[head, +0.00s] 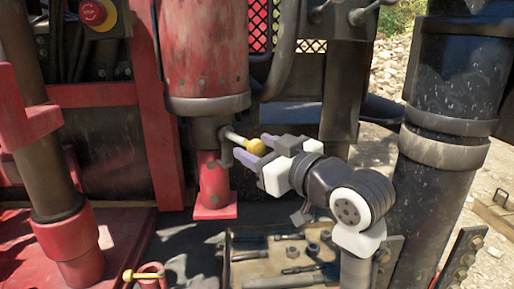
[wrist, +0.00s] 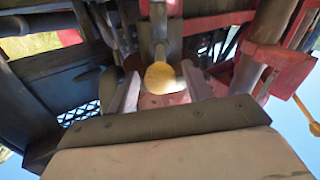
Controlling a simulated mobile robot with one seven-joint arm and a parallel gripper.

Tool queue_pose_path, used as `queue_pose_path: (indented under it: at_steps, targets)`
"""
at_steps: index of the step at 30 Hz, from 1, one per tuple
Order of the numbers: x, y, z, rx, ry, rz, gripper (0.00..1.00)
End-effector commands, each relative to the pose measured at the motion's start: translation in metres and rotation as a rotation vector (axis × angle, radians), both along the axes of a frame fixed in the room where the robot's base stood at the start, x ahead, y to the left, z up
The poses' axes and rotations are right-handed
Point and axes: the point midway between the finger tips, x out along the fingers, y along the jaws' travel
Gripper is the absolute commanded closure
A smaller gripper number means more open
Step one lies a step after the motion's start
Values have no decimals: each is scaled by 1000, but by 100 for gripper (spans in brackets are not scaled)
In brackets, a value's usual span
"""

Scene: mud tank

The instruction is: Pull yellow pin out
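A yellow ball knob (head: 255,146) sits on the end of a grey rod beside the red cylinder's lower end. In the wrist view the knob (wrist: 160,77) lies between my two fingers, with visible gaps on both sides. My gripper (head: 257,149) is open and reaches in from the right; it also shows in the wrist view (wrist: 160,92). A second yellow piece, a pin with a round end (head: 140,275), lies across a red stub at the lower left, away from my gripper. How far either goes in is hidden.
The red cylinder (head: 205,50) hangs above the knob, over a red footed post (head: 213,188). A tray of tools (head: 240,236) lies below my arm. A thick dark post (head: 450,110) stands to the right. A red post (head: 68,232) stands left.

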Motion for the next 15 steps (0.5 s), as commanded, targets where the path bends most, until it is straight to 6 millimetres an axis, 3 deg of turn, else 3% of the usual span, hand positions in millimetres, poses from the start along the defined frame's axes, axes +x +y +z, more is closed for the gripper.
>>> queue_pose_path:
  at_steps: [10, 15]
  targets:
    - [-2, -2, 0, 1, -1, 0, 48]
    - [-20, -15, -1, -1, -4, -3, 48]
